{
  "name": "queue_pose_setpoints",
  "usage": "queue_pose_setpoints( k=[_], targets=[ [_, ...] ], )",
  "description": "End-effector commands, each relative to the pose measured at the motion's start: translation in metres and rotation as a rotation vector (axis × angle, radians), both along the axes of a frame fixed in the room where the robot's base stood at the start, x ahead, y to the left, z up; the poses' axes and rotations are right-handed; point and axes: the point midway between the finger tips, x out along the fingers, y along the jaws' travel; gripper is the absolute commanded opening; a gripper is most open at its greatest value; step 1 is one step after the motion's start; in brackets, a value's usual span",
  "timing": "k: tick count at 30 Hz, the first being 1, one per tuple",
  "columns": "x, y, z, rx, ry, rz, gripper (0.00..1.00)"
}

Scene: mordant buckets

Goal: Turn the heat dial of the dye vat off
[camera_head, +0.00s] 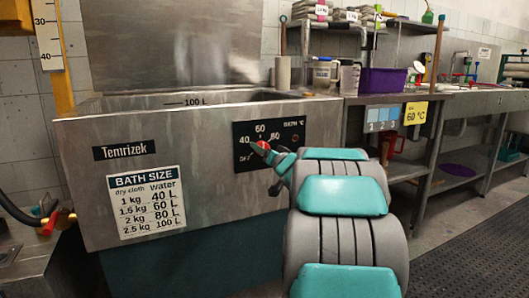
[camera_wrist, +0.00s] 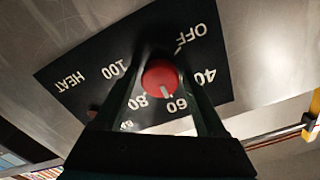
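The dye vat (camera_head: 222,150) is a grey metal tank on the left, labelled Temrizek, with a black heat panel (camera_head: 296,130) on its front. In the wrist view the heat dial (camera_wrist: 160,78) is a round red knob on that panel (camera_wrist: 70,72). Its white mark points toward the 60. OFF is at the panel's upper right in this turned view, beyond the 40. My gripper (camera_wrist: 161,75) has a finger on each side of the dial, with no gap showing between them and it. In the head view my gripper (camera_head: 262,150) is at the panel and covers much of the dial.
A bath size chart (camera_head: 146,203) is on the vat's front. To the right, a metal bench (camera_head: 390,99) carries a purple tub (camera_head: 382,81) and containers, with a red jug (camera_head: 390,146) below. The dark floor mat (camera_head: 470,250) at the lower right is clear.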

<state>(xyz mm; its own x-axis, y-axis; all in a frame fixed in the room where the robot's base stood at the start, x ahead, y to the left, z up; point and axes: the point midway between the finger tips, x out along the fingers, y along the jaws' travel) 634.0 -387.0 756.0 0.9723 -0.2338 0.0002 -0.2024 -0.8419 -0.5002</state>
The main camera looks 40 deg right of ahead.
Motion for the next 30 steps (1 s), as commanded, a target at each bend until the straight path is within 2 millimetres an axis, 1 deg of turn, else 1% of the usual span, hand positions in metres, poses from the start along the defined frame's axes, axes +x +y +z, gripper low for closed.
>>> queue_pose_setpoints(
  k=[1, 2, 18, 25, 30],
  targets=[
    [0.0, -0.0001, -0.0001, 0.0, 0.0, 0.0, 0.67],
    [0.0, -0.0001, -0.0001, 0.0, 0.0, 0.0, 0.63],
    [-0.0002, -0.0003, -0.0003, 0.0, 0.0, -0.001, 0.02],
    [-0.0002, -0.0003, -0.0001, -0.014, 0.005, 0.0, 0.01],
    [-0.0002, -0.0002, 0.0001, -0.07, 0.02, -0.001, 0.01]
  ],
)
